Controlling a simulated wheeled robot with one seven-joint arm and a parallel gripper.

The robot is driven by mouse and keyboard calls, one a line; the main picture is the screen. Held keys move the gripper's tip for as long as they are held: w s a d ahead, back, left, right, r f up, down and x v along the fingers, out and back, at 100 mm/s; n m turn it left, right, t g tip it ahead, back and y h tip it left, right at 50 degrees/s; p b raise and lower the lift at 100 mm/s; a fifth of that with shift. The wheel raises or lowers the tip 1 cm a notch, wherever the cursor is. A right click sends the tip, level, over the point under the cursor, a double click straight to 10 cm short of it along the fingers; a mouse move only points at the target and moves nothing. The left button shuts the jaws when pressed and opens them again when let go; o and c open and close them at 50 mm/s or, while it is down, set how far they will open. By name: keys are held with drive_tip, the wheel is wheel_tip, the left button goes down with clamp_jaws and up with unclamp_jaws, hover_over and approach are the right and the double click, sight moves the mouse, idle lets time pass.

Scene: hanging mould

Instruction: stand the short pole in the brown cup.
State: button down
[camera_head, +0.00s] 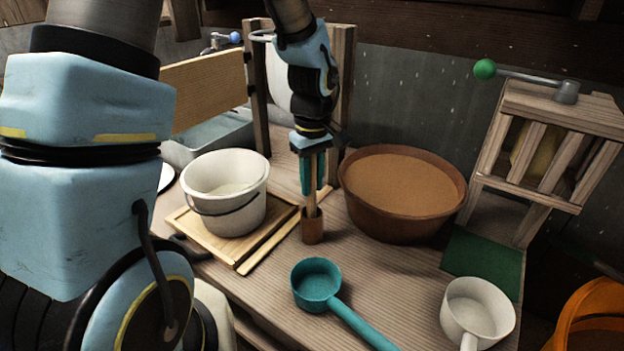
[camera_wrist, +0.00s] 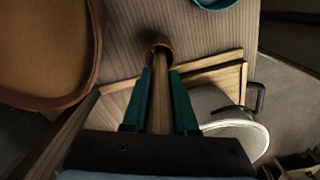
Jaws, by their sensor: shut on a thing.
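The short pole (camera_head: 311,192) is a thin wooden rod held upright between the teal fingers of my gripper (camera_head: 313,180). The gripper is shut on it and points down. The brown cup (camera_head: 313,231) stands on the table directly below, and the pole's lower end is at or inside its mouth. In the wrist view the pole (camera_wrist: 161,105) runs from between the fingers (camera_wrist: 160,95) to the cup (camera_wrist: 161,48), whose rim shows around the pole's end. How deep the end sits is hidden.
A white bucket (camera_head: 232,215) stands on a wooden board (camera_head: 243,262) left of the cup. A big brown bowl (camera_head: 368,215) is close on the right. A teal ladle (camera_head: 317,286) and a white pot (camera_head: 478,305) lie in front. A slatted wooden frame (camera_head: 550,110) stands at right.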

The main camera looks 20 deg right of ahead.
drive_tip(key=c, duration=1.2)
unclamp_jaws()
drive_tip(key=shift+f, duration=0.15)
drive_tip(key=o, duration=0.5)
wheel_tip(320, 180, up, 12)
drive_tip(key=shift+r+b, duration=0.2)
drive_tip(key=shift+b, duration=0.8)
drive_tip(key=a+f+m, duration=0.1)
drive_tip(key=a+f, duration=0.1)
drive_tip(key=a, duration=0.6)
drive_tip(key=s+a+f+m+t, duration=0.1)
drive_tip(key=a+f+m, duration=0.1)
drive_tip(key=a, duration=0.5)
drive_tip(key=a+f+m, duration=0.1)
drive_tip(key=a+f, duration=0.3)
drive_tip(key=a, duration=0.4)
drive_tip(key=shift+s+a+t, duration=0.2)
drive_tip(key=shift+a+t, duration=0.1)
drive_tip(key=shift+a, duration=0.05)
